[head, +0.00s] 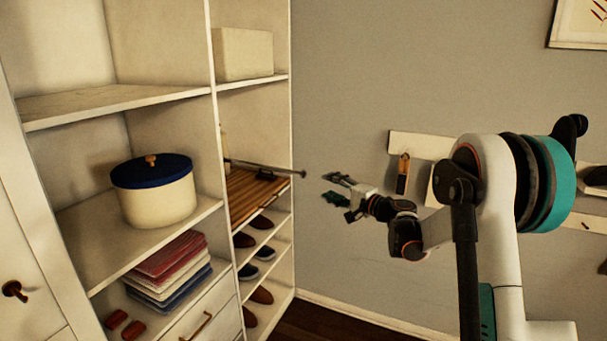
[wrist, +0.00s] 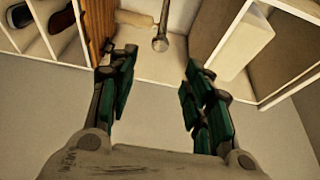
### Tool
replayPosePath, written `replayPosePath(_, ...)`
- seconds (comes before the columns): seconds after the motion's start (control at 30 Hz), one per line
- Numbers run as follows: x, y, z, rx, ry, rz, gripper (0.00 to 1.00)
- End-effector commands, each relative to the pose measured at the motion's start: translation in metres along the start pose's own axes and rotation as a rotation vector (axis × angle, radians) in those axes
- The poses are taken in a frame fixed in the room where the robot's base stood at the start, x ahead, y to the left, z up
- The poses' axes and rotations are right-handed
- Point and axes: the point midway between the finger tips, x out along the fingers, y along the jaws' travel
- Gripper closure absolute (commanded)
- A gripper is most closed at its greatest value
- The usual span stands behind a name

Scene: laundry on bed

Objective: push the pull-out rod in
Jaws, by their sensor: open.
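The pull-out rod (head: 268,169) is a thin dark metal rod with a round knob at its end. It sticks out of the right-hand shelf column of the wardrobe, above a slatted wooden shelf (head: 254,190). My gripper (head: 337,187) is to the right of the knob, apart from it, with its fingers pointing toward the wardrobe. In the wrist view the rod's knob (wrist: 160,44) shows end-on, ahead of and roughly between the fingertips of my gripper (wrist: 158,75). The fingers are wide apart with nothing between them.
The wardrobe's upright panel (head: 223,130) stands left of the rod. A cream pot with a blue lid (head: 155,191) and folded cloths (head: 170,267) sit on the left shelves. Shoes (head: 262,222) stand below the rod. A wall rack (head: 420,146) hangs behind my arm.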

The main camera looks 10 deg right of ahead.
Motion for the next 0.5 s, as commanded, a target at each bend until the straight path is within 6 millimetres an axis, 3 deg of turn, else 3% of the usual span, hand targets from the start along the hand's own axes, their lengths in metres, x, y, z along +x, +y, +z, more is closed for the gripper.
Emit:
replayPosePath(0.17, 0.012, 0.001, -0.002, 0.005, 0.001, -0.005, 0.54)
replayPosePath(0.5, 0.075, 0.002, -0.001, 0.004, 0.000, -0.004, 0.54)
